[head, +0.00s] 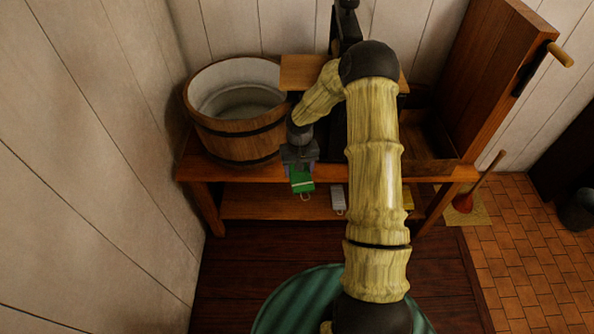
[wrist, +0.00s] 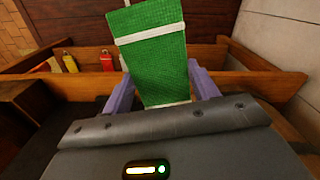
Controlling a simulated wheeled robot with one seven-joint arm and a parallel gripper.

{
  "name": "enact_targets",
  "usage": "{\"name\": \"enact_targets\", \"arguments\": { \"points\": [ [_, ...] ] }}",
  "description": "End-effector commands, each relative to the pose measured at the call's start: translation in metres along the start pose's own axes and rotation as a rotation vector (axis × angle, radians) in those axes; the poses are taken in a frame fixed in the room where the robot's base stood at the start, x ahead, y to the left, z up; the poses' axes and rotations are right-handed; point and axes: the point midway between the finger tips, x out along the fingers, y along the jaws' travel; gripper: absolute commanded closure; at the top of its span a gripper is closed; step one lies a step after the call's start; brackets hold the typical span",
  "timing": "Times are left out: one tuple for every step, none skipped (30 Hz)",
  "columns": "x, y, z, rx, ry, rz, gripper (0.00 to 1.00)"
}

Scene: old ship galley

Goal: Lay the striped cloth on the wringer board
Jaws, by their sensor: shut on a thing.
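My gripper (head: 300,160) is shut on the striped cloth (head: 302,183), which is green with a white stripe and has a small loop at its lower end. The cloth hangs at the front edge of the wooden bench, right of the tub. In the wrist view the cloth (wrist: 152,55) stands between my two purple fingers (wrist: 163,92). A light wooden board (head: 300,72), likely the wringer board, lies behind my arm, right of the tub. My arm hides part of it, and no cloth shows on its visible part.
A wooden tub (head: 235,135) stands on the bench (head: 195,170) at left. A tall wooden panel (head: 490,70) with a side handle rises at right. A pale grey item (head: 338,198) is below the bench front. Red (wrist: 106,60) and yellow (wrist: 70,63) items are by a wooden rail.

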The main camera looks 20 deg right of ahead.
Motion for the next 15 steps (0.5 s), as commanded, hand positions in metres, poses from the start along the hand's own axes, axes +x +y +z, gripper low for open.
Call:
{"name": "enact_targets", "arguments": {
  "points": [
    [0.026,0.002,-0.003,-0.01,0.0,0.0,0.64],
    [0.034,0.003,-0.004,-0.016,-0.001,0.0,0.64],
    [0.044,0.005,-0.007,-0.025,0.0,0.0,0.64],
    [0.052,0.007,-0.008,-0.032,0.001,0.001,0.64],
    [0.059,0.009,-0.01,-0.039,0.001,0.002,0.64],
    [0.069,0.011,-0.012,-0.047,0.0,0.002,0.64],
    [0.076,0.013,-0.013,-0.054,0.001,0.002,0.64],
    [0.082,0.014,-0.015,-0.058,0.001,0.002,0.64],
    [0.089,0.016,-0.016,-0.066,0.001,0.002,0.64],
    [0.094,0.017,-0.017,-0.07,0.001,0.002,0.64],
    [0.097,0.018,-0.018,-0.074,0.001,0.003,0.64],
    [0.1,0.019,-0.019,-0.079,0.001,0.003,0.64],
    [0.102,0.02,-0.02,-0.082,0.002,0.003,0.64],
    [0.103,0.02,-0.02,-0.083,0.002,0.003,0.64],
    [0.104,0.021,-0.021,-0.085,0.002,0.004,0.64]
  ]
}}
